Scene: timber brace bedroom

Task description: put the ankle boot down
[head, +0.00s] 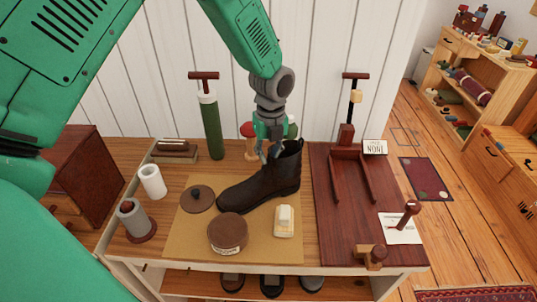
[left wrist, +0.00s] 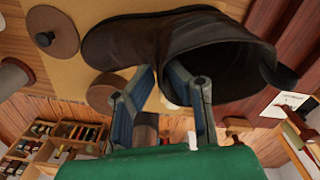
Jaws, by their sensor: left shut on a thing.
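The ankle boot (head: 262,188) is dark brown leather, toe pointing lower left and shaft toward the upper right. In the head view it is over the tan mat (head: 191,240) on the bench; I cannot tell whether its sole touches the mat. My left gripper (head: 267,152) comes down from above and is shut on the rim of the boot's shaft. In the left wrist view the boot (left wrist: 140,38) fills the top, with the fingers of the gripper (left wrist: 167,85) at the shaft opening. My right gripper is not in view.
On the mat are a round brown tin (head: 228,232), a dark lid (head: 197,199) and a pale brush-like block (head: 284,222). A white cylinder (head: 152,181) and a grey roll (head: 134,218) stand left. A dark red board (head: 350,225) with a wooden frame is right. A green pump (head: 210,125) stands behind.

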